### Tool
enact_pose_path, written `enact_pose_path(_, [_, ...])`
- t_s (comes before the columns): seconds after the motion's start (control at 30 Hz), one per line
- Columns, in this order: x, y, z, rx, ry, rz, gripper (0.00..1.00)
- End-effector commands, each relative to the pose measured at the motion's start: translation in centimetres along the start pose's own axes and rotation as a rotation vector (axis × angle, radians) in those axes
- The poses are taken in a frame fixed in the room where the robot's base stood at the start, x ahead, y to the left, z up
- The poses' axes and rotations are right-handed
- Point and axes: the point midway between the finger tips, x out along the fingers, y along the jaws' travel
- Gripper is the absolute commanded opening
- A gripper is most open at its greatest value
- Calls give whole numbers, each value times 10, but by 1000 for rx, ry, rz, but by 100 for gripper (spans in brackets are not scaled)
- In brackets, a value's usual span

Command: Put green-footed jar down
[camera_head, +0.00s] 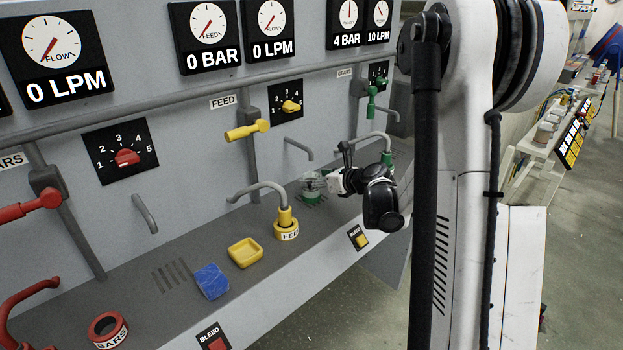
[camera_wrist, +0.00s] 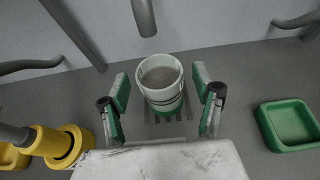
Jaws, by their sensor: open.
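The green-footed jar (camera_wrist: 162,97) stands upright on a slotted drain patch of the grey shelf in the wrist view. It has a pale, see-through wall, and its green foot (camera_wrist: 166,106) shows at the bottom. My gripper (camera_wrist: 160,92) is open, with one green-padded finger on each side of the jar and a gap visible at both sides. In the head view the jar (camera_head: 312,187) is small and partly hidden by my gripper (camera_head: 322,183), which reaches it from the right.
A yellow fitting (camera_wrist: 70,143) stands left of the jar and an empty green tray (camera_wrist: 288,124) lies to its right. A grey spout (camera_wrist: 144,17) hangs behind and above the jar. A yellow tray (camera_head: 245,253) and blue sponge-like block (camera_head: 211,281) lie along the shelf.

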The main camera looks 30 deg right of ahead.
Motion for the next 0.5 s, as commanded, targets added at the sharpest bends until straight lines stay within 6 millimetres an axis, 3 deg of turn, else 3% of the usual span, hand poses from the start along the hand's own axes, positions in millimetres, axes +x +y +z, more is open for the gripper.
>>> enact_pose_path(0.3, [-66,0,0,1,0,-2,63])
enact_pose_path(0.5, [-90,0,0,0,0,0,63])
